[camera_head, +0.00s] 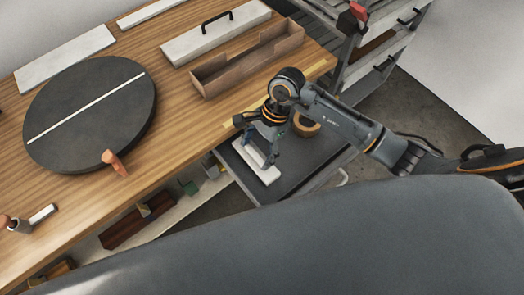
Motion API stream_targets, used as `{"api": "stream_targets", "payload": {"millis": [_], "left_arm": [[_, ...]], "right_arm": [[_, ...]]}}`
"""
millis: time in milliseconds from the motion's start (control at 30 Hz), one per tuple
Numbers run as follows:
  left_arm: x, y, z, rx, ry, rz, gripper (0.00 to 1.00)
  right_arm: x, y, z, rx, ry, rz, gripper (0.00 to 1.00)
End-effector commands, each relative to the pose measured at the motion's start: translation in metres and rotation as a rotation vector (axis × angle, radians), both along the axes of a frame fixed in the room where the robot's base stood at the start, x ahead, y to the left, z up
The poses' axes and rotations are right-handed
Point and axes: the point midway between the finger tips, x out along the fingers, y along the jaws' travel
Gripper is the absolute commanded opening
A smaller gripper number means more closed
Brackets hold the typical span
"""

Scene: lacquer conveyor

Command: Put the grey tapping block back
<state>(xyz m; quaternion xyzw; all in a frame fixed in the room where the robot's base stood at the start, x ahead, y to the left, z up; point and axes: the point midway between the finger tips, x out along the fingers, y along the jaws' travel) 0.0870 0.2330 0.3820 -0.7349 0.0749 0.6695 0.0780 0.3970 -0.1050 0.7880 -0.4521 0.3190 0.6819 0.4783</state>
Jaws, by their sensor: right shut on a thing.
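A pale grey-white block (268,176) is at the left end of a dark tray-like surface (310,160), beside and below the wooden bench edge. I take it to be the grey tapping block. My right gripper (262,160) points down at it, with its fingers closed on the block's middle part. The fingers and wrist hide part of the block. I cannot tell whether the block rests on the surface or is held just above it. My left gripper is not in view.
The wooden bench (185,120) holds a black round plate (90,115), an orange-handled tool (114,162), an open wooden box (245,65) and a white board with a black handle (205,42). A tan ring (306,125) lies right of my gripper. Bare wood surrounds the plate's right side.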

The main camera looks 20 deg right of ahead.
Motion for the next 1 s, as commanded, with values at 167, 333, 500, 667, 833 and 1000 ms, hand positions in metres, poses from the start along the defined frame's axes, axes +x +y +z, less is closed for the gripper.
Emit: {"api": "stream_targets", "payload": {"millis": [167,333,500,667,833,1000], "left_arm": [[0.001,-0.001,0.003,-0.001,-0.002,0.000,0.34],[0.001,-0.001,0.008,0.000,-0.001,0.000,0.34],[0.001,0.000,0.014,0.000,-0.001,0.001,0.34],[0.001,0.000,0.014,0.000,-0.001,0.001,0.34],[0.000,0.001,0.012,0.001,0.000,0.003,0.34],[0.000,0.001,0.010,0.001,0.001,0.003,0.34]], "right_arm": [[0.006,-0.010,-0.013,0.001,-0.001,0.000,0.38],[0.008,-0.017,-0.030,0.005,0.004,-0.001,0.38],[0.009,-0.017,-0.051,0.003,0.000,0.000,0.38],[0.010,-0.017,-0.055,0.001,-0.003,0.002,0.38],[0.010,-0.017,-0.056,0.001,-0.003,0.002,0.38],[0.009,-0.017,-0.057,0.001,-0.002,0.001,0.93]]}}
